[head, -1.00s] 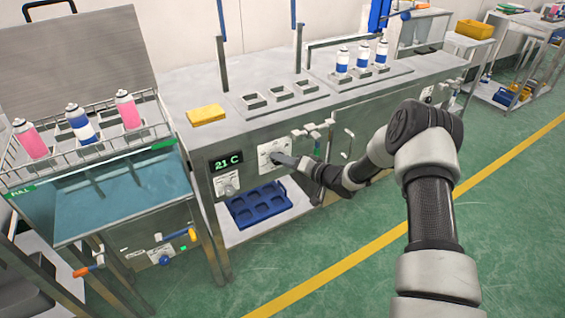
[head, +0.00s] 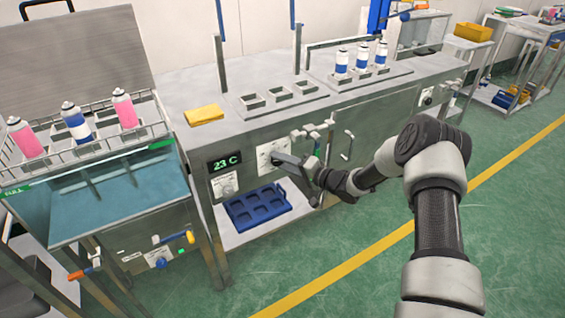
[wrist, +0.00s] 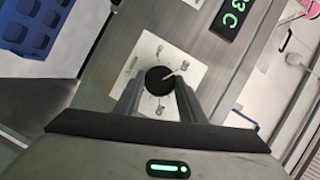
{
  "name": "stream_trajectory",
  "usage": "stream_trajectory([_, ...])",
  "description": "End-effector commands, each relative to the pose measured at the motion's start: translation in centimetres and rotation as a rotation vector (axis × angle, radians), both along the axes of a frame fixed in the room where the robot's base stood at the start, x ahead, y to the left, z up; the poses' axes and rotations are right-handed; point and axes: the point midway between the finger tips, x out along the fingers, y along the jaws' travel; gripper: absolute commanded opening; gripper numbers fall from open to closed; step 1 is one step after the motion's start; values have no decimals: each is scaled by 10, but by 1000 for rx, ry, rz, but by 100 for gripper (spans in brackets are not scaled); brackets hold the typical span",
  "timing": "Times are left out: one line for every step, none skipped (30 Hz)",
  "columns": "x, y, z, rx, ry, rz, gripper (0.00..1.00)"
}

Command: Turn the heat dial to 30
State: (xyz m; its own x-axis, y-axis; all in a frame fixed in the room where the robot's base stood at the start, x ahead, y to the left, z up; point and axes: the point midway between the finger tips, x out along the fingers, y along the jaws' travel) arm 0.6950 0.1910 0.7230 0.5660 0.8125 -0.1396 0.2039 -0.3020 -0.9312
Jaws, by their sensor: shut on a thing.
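The heat dial is a round black knob (wrist: 160,79) with a pale pointer line on a white plate; the plate (head: 266,157) also shows on the front of the steel bench in the head view. My gripper (wrist: 158,88) is shut on the knob, with one finger on each side of it in the wrist view. In the head view my gripper (head: 283,158) reaches the plate from the right and hides most of the knob. The green display (head: 225,162) left of the plate reads 23 C.
Another small knob plate (head: 224,184) sits below the display. A blue tray (head: 238,218) lies on the shelf under the dial. Valve handles (head: 312,132) stick out right of the plate.

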Motion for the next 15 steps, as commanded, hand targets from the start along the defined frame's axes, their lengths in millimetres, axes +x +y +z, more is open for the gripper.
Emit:
stream_trajectory([0, 0, -1, 0, 2, 0, 14])
stream_trajectory([0, 0, -1, 0, 2, 0, 14])
stream_trajectory([0, 0, -1, 0, 2, 0, 14])
stream_trajectory([0, 0, -1, -1, 1, 1, 42])
stream_trajectory([0, 0, -1, -1, 1, 1, 47])
stream_trajectory([0, 0, -1, -1, 1, 1, 53])
stream_trajectory([0, 0, -1, -1, 0, 0, 55])
stream_trajectory([0, 0, -1, -1, 0, 0, 55])
stream_trajectory([0, 0, 0, -1, 0, 0, 55])
stream_trajectory([0, 0, 0, -1, 0, 0, 55])
stream_trajectory([0, 0, 0, -1, 0, 0, 55])
stream_trajectory([0, 0, 0, -1, 0, 0, 55])
stream_trajectory([0, 0, 0, -1, 0, 0, 55])
stream_trajectory([0, 0, 0, -1, 0, 0, 55])
stream_trajectory([0, 0, 0, -1, 0, 0, 55])
